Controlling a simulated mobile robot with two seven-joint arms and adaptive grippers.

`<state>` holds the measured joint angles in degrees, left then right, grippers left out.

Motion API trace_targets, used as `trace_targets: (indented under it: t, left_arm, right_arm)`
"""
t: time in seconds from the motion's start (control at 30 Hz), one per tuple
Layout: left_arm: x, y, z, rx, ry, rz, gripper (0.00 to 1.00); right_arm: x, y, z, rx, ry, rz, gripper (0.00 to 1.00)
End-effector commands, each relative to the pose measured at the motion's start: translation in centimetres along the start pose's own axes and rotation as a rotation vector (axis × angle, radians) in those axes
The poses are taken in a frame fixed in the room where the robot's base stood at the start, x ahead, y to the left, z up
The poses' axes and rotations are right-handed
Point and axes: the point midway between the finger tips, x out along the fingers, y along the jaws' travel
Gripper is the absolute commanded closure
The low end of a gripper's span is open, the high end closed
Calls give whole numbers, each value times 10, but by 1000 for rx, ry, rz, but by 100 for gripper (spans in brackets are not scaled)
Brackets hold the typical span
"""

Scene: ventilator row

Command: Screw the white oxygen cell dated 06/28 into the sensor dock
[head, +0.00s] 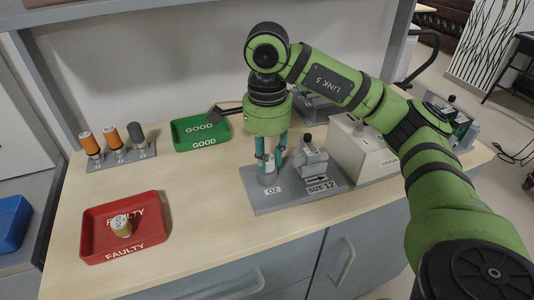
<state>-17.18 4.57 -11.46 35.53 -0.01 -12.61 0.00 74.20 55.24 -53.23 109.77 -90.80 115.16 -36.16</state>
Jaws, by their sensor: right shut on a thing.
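The sensor dock (266,180) is a grey round socket on a grey plate, beside an "O2" label. My right gripper (270,161) points straight down over the dock, its teal fingers shut on a white oxygen cell (269,168). The cell is upright, at or just above the socket; how far it sits in is hard to tell. Its date cannot be read, as the fingers partly cover it. Another pale cell (121,227) lies in the red FAULTY tray (95,245). My left gripper is not in view.
A grey rack (121,159) at the back left holds two orange cells and a grey one. A green GOOD tray (185,143) looks empty. Right of the dock stand a "SIZE 12" fixture (312,160) and a pale box (358,155). The front middle table is clear.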

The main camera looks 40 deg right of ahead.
Motion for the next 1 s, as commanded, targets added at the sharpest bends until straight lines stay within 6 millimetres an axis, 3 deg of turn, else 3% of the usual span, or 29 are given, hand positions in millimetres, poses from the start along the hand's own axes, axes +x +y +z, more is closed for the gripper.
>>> trace_targets:
  t: [0.3,0.8,1.0]
  left_arm:
    - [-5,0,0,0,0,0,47]
    - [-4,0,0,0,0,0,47]
    - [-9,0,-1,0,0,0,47]
  right_arm:
    - [0,0,0,418,1,1,100]
    - [1,0,0,469,1,0,100]
    - [0,0,0,713,1,1,100]
